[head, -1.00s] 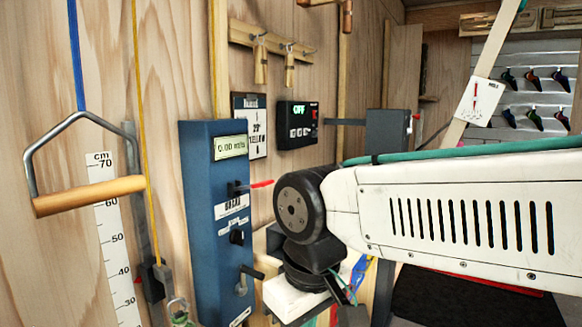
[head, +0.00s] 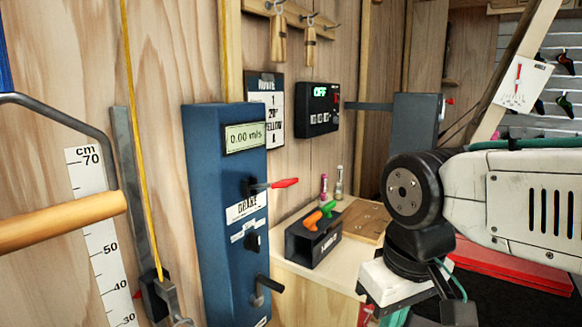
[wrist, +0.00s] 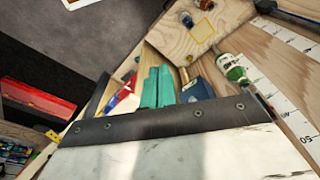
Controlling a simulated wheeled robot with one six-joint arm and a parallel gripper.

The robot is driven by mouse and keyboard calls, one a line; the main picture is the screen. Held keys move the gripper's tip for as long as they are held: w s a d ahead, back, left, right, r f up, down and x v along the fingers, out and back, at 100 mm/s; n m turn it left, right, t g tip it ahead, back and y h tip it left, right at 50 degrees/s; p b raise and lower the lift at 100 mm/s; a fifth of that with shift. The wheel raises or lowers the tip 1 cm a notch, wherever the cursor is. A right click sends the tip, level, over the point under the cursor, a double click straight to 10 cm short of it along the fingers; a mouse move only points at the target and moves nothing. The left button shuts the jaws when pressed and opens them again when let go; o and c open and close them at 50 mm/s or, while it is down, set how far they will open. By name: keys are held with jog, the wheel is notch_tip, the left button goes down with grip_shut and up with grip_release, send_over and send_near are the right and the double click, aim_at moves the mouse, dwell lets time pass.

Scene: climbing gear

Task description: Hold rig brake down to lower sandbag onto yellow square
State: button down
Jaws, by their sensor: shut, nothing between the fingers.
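The rig is a tall blue box (head: 208,215) on the wooden wall, its display reading 0.00 m/s. A red-handled lever (head: 284,183) sticks out to the right above its brake label; a black crank handle (head: 268,284) sits lower. My gripper's teal fingers (wrist: 157,87) are together and empty in the wrist view, apart from the lever. In the head view its fingers fall below the frame. A yellow square outline (wrist: 203,27) marks a wooden board in the wrist view. A green and white item (wrist: 233,68) hangs near it, possibly the sandbag; I cannot tell.
A wooden bench right of the rig holds a black box (head: 312,240) with orange and green handles. A wooden bar (head: 60,222) on a metal frame hangs at left, before a centimetre scale (head: 98,225). A grey arm-mounted box (head: 415,120) juts from the wall.

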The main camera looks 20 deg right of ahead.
jog(key=w+r+n+t+y, duration=0.3)
jog(key=w+r+n, duration=0.3)
jog(key=w+r, duration=2)
jog(key=w, duration=0.3)
jog(key=shift+w+n, duration=0.4)
jog(key=shift+a, duration=0.1)
send_over(282, 181)
jog(key=s, duration=0.1)
jog(key=f, duration=0.8)
jog(key=shift+s+d+f, duration=0.15)
jog(key=shift+d, duration=0.05)
jog(key=f, duration=0.4)
jog(key=shift+s+d, duration=0.25)
jog(key=shift+f, duration=0.2)
jog(key=shift+s+f, duration=0.1)
jog(key=shift+s, duration=0.05)
